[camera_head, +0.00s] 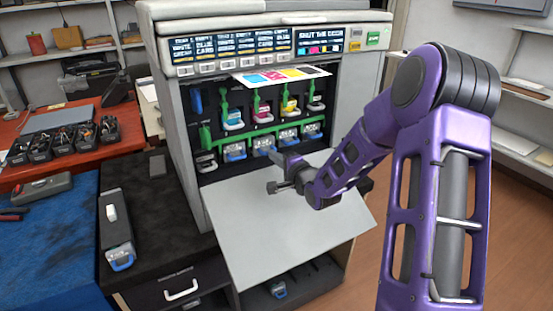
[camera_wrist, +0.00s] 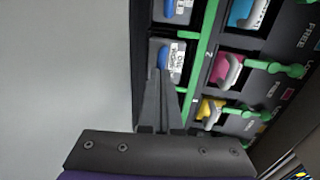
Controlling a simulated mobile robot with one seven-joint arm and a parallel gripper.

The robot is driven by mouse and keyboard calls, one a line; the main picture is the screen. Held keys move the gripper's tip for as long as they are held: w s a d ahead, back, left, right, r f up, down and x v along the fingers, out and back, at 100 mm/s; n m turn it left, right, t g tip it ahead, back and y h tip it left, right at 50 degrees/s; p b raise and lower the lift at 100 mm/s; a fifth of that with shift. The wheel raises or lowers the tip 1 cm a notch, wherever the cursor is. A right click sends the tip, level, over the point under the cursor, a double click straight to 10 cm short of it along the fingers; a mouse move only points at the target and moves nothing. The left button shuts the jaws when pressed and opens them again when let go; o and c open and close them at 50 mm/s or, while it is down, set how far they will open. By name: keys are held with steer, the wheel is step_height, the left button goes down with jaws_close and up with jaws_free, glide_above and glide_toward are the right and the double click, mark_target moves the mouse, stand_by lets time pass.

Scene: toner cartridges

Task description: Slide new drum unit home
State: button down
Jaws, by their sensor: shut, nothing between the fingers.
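The printer (camera_head: 186,128) stands with its front door (camera_head: 290,222) folded down flat. A lower row of drum units with blue handles sits in its bays, including one (camera_head: 235,152) left of my gripper and one (camera_head: 289,137) to the right. My gripper (camera_head: 271,154) reaches over the door to this row, shut and empty. In the wrist view its fingertips (camera_wrist: 163,82) are at the blue handle of a labelled drum unit (camera_wrist: 180,62); whether they touch it is unclear. The unit is in its bay; how deep it sits I cannot tell. Which unit is new is unclear.
Toners with green levers (camera_head: 257,97) fill the upper row. A loose unit with a blue handle (camera_head: 118,232) lies on the black counter at left. Another unit (camera_head: 278,290) lies in the compartment below the door. A colour print sheet (camera_head: 268,76) lies above the bays.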

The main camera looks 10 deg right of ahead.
steer(key=shift+w+a, duration=0.1)
steer(key=shift+w, duration=0.05)
steer(key=shift+w+a, duration=0.2)
steer(key=shift+w, duration=0.4)
steer(key=shift+f+p+v, duration=0.2)
steer(key=shift+f+v, duration=0.05)
steer(key=shift+v, duration=1.25)
steer(key=shift+f+p+v, duration=0.2)
steer(key=shift+p+v, duration=0.05)
steer(key=shift+v, duration=1.25)
steer(key=shift+f+p+v, duration=0.2)
steer(key=shift+f+v, duration=0.05)
steer(key=shift+v, duration=1.3)
steer(key=shift+s, duration=0.1)
